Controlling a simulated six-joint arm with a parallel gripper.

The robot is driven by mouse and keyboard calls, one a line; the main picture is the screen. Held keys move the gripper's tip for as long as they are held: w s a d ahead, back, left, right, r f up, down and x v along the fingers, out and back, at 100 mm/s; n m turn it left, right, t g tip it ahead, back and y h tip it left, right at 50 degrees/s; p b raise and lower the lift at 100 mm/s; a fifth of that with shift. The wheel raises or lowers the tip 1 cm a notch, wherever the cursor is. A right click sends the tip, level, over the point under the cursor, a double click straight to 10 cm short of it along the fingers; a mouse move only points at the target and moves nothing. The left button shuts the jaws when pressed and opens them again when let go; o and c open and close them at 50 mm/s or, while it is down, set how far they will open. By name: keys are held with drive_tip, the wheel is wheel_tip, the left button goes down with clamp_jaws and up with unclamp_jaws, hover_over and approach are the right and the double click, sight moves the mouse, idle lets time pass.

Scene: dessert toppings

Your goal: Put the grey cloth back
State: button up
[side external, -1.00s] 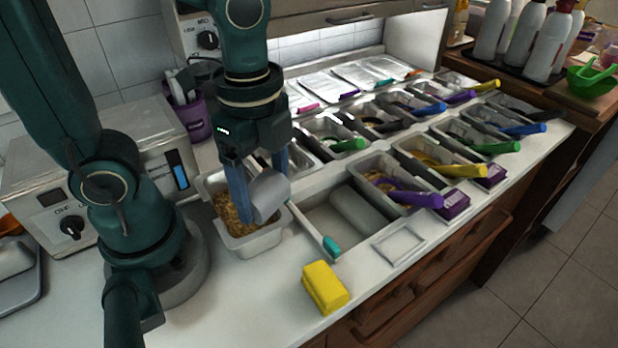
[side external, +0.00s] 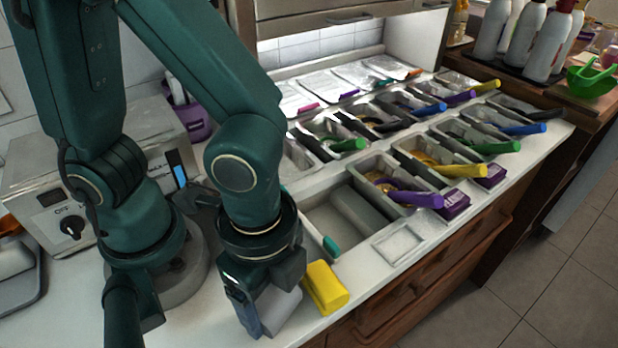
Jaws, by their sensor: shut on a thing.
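The grey cloth (side external: 281,310) shows as a pale grey piece at the front of the counter, close to the left of a yellow block (side external: 325,288). My gripper (side external: 256,322) points down there and is shut on the cloth. One finger shows at the left; the other is mostly hidden by my wrist and the cloth. I cannot tell whether the cloth touches the counter.
A metal bin (side external: 322,216) stands behind, with a teal handle (side external: 331,246) at its near corner. Several topping bins with coloured handles run to the right. The counter's front edge is close to my gripper.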

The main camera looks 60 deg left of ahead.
sight(275, 311)
drive_tip(key=shift+f, duration=1.75)
drive_tip(key=shift+f, duration=0.1)
drive_tip(key=o, duration=1.2)
wheel_tip(275, 311, up, 12)
drive_tip(key=shift+a+r, duration=0.1)
drive_tip(key=shift+w+a+r, duration=0.15)
drive_tip(key=shift+w+a, duration=0.05)
drive_tip(key=w+a+r+n+t, duration=0.1)
drive_tip(key=w+a+n+t, duration=0.1)
drive_tip(key=a+n, duration=0.4)
drive_tip(key=w+a+r+n+t, duration=0.1)
drive_tip(key=w+a+n+t, duration=0.1)
drive_tip(key=a+n, duration=0.4)
drive_tip(key=shift+w+a+r+n+t, duration=0.2)
drive_tip(key=shift+w+r+n+t, duration=0.2)
drive_tip(key=shift+n+t, duration=0.35)
